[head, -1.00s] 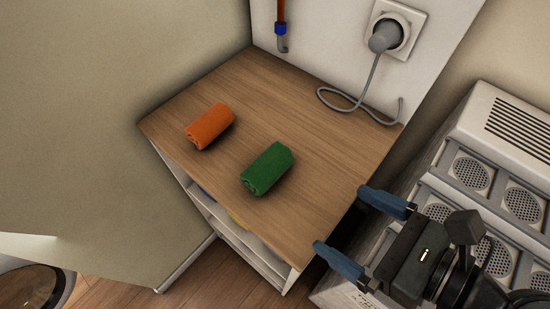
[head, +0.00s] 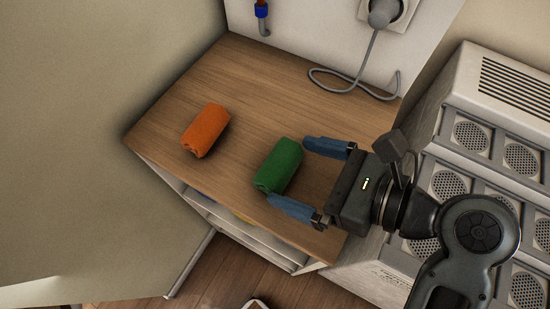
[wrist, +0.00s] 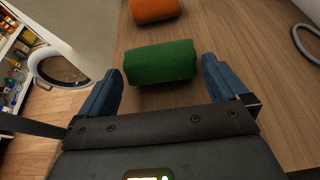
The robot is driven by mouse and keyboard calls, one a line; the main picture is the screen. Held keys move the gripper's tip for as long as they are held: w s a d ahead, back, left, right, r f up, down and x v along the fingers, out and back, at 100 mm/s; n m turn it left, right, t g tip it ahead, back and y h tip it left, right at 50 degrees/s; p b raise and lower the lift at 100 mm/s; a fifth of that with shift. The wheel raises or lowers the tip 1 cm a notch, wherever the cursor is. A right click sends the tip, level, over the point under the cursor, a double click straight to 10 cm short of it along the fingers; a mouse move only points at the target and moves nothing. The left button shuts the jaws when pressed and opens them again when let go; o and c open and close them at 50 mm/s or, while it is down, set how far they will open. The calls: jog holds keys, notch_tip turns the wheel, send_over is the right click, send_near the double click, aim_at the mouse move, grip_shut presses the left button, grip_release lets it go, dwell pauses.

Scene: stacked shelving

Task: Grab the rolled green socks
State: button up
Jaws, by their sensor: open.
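The rolled green socks (head: 279,166) lie on the wooden top of the shelf unit, right of an orange roll. In the wrist view the green roll (wrist: 160,62) lies crosswise just ahead of my fingertips. My gripper (head: 291,174) is open and empty, coming from the right, with its two blue fingers pointing at the roll. One fingertip is by the roll's upper end and the other by its lower end. In the wrist view my gripper (wrist: 162,75) has a finger at each side of the roll. I cannot tell whether they touch it.
A rolled orange cloth (head: 205,130) lies to the left on the same wooden top (head: 250,90); it also shows in the wrist view (wrist: 154,10). A grey cable (head: 350,85) runs from a wall socket at the back. A white vented unit (head: 480,110) stands to the right.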

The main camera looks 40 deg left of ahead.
aim_at(291, 169)
jog(key=x, duration=0.4)
jog(key=shift+a, duration=0.1)
jog(key=c, duration=0.7)
jog(key=shift+o, duration=0.2)
jog(key=shift+r, duration=0.15)
